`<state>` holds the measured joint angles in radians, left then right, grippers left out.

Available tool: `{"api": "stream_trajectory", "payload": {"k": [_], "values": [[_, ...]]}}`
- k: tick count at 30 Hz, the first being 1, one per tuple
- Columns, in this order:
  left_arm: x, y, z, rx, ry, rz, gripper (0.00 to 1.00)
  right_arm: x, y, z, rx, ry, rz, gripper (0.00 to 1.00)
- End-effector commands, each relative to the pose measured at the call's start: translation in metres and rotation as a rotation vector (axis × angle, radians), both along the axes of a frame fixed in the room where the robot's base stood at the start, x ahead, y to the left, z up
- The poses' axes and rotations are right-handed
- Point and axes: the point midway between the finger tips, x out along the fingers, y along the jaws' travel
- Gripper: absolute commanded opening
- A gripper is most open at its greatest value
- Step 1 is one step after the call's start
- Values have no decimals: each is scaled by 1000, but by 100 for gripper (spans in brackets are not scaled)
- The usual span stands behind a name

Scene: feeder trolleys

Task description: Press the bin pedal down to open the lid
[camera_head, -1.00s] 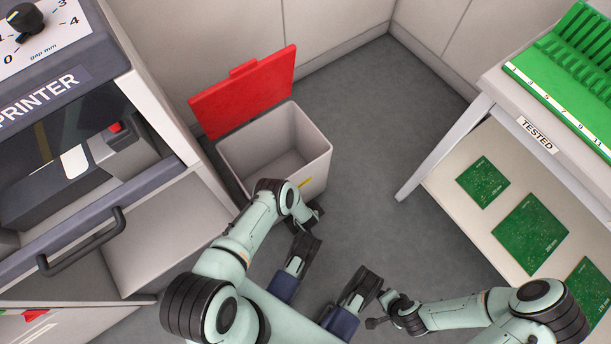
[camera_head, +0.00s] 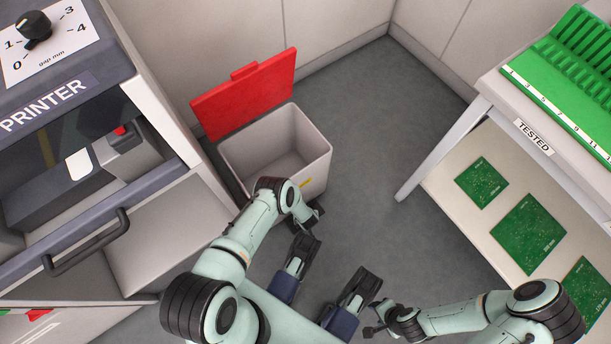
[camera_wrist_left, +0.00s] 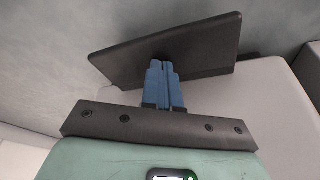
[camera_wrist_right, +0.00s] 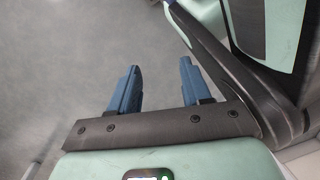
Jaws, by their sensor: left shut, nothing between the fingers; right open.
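The bin (camera_head: 317,180) is a light grey box on the floor, and its red lid (camera_head: 245,92) stands open, tilted back behind it. The inside looks empty. The dark, flat pedal (camera_wrist_left: 205,48) shows in the left wrist view, low beside the bin; in the head view my left arm hides it. My left gripper (camera_wrist_left: 164,66) is shut and empty, its blue fingertips against the pedal plate. In the head view the left gripper (camera_head: 314,214) is down by the bin's front. My right gripper (camera_wrist_right: 158,72) is open and empty above bare floor.
The printer (camera_head: 60,95) with a pulled-out drawer (camera_head: 165,225) stands close on the left. A table (camera_head: 480,112) with a green rack (camera_head: 565,70) and a shelf of green boards (camera_head: 530,230) stands on the right. Grey floor (camera_head: 365,130) is free between them.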

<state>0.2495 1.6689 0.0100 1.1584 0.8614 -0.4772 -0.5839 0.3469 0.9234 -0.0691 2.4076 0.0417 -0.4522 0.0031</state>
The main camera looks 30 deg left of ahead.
Motion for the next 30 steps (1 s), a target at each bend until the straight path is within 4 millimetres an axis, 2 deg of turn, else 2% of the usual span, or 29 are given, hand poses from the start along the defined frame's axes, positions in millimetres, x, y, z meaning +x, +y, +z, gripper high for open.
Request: {"api": "stream_trajectory", "payload": {"k": [12, 30], "values": [[0, 0, 27, 0, -1, 0, 0, 36, 5, 25, -8, -121, 11, 48], [1, 0, 64, -1, -2, -2, 0, 80, 12, 66, -14, -271, 20, 48]]}}
